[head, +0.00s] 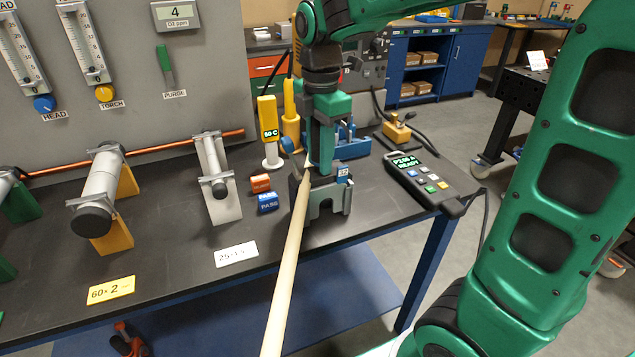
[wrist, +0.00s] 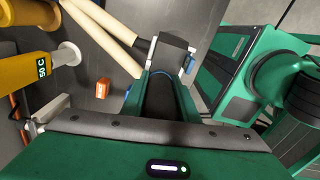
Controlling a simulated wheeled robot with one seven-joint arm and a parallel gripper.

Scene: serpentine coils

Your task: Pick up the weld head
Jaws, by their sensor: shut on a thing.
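The weld head (head: 326,198) appears as a dark grey block with a notch in its lower front and a small blue part on its right side. It stands upright at the front edge of the dark bench; whether it touches the top is hard to tell. My gripper (head: 322,166) points down from above, shut on its upper part. In the wrist view, the grey block (wrist: 172,45) shows just beyond my gripper's fingertips (wrist: 165,80). The gripped part is mostly hidden. A pale tan tube (head: 289,270) runs from beside the head toward the camera.
A yellow thermometer (head: 269,120), orange block (head: 260,183) and blue block (head: 268,203) stand left of the head. A pendant (head: 425,183) lies right. Clamped pipes on stands (head: 102,190) (head: 216,175) occupy the left bench (head: 180,242). Floor is open right of the bench.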

